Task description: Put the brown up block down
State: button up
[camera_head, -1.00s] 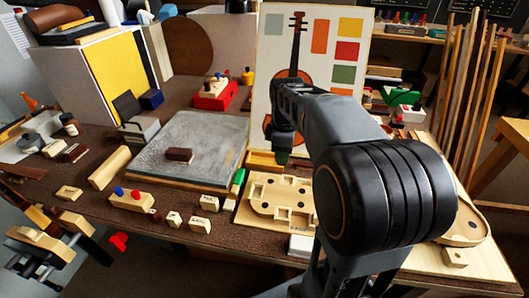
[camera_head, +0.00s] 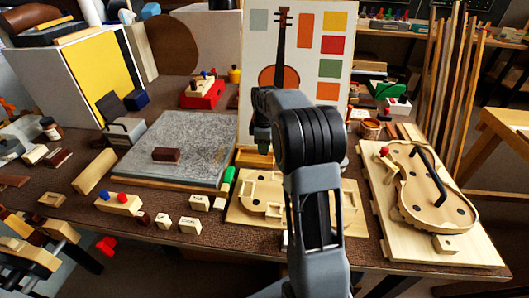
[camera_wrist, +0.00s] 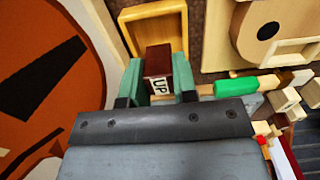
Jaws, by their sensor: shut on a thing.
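The brown block marked UP (camera_wrist: 158,62) is between the green-padded fingers of my gripper (camera_wrist: 160,82) in the wrist view. My gripper is shut on it, and the UP label faces the camera. A pale wooden frame or tray (camera_wrist: 127,33) lies just beyond the block; I cannot tell whether the block touches it. In the head view my arm hides the held block and most of the gripper, near a small wooden tray (camera_head: 250,162) below the violin picture.
Another brown block (camera_head: 166,154) lies on the grey slab (camera_head: 205,135). A wooden mould board (camera_head: 245,217) and a green piece (camera_head: 229,175) are close by. Small labelled blocks (camera_head: 190,223) stand at the front. A violin-shaped board (camera_head: 385,225) lies right. The picture panel (camera_head: 258,60) rises behind.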

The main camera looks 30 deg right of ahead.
jog(key=shift+w+f+b, duration=0.1)
jog(key=shift+f+b, duration=0.2)
jog(key=shift+f, duration=1.35)
jog(key=shift+f, duration=0.1)
jog(key=shift+f, duration=0.1)
jog(key=o, duration=0.6)
jog(key=shift+c, duration=0.2)
